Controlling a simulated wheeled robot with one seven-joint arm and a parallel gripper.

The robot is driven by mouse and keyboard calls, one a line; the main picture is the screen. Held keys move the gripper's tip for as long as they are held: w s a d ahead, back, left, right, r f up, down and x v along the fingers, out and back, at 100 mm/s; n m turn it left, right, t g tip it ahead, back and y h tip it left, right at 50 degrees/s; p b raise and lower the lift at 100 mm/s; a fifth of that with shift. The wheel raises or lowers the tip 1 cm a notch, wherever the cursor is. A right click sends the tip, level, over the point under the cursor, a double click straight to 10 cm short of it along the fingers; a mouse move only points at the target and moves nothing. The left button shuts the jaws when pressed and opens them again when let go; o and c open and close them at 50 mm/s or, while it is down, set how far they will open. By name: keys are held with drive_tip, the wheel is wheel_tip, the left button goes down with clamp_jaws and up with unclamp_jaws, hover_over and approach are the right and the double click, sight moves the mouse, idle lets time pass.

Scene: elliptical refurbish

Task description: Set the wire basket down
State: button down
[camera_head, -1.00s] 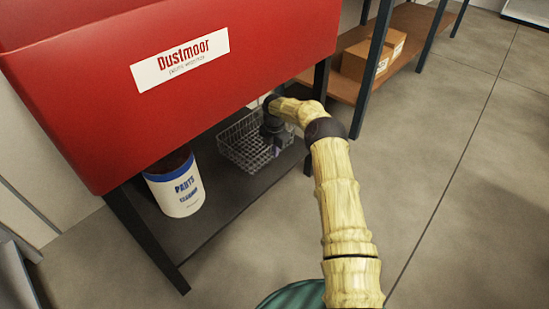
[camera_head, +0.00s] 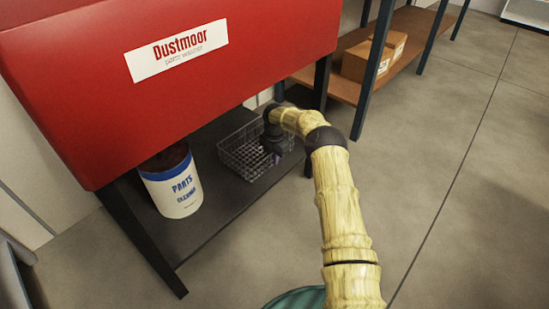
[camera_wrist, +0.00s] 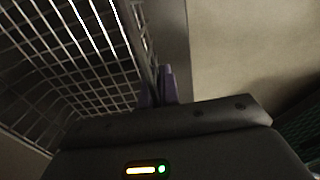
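The wire basket (camera_head: 232,158) is a grey mesh box at the right part of the dark lower shelf (camera_head: 215,218), under the red parts washer. It looks roughly level and at or very near the shelf surface; contact underneath cannot be made out. My gripper (camera_head: 272,158) reaches in from the right, at the basket's near right side. In the wrist view, the basket's mesh wall (camera_wrist: 82,45) fills the left, and its edge runs down between the two purple fingertips of my gripper (camera_wrist: 158,87), which look closed on it.
A white and blue parts cleaner bucket (camera_head: 173,186) stands on the shelf left of the basket. The red washer body (camera_head: 100,100) hangs low over the shelf. A dark leg (camera_head: 319,88) stands close to my arm. Boxes (camera_head: 368,60) sit on a wooden rack behind.

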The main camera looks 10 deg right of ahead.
drive_tip(key=shift+f, duration=0.15)
drive_tip(key=c, duration=1.6)
unclamp_jaws()
drive_tip(key=shift+c, duration=0.2)
wheel_tip(320, 180, up, 9)
drive_tip(key=p, duration=0.4)
drive_tip(key=shift+f+p, duration=0.15)
drive_tip(key=shift+p, duration=0.25)
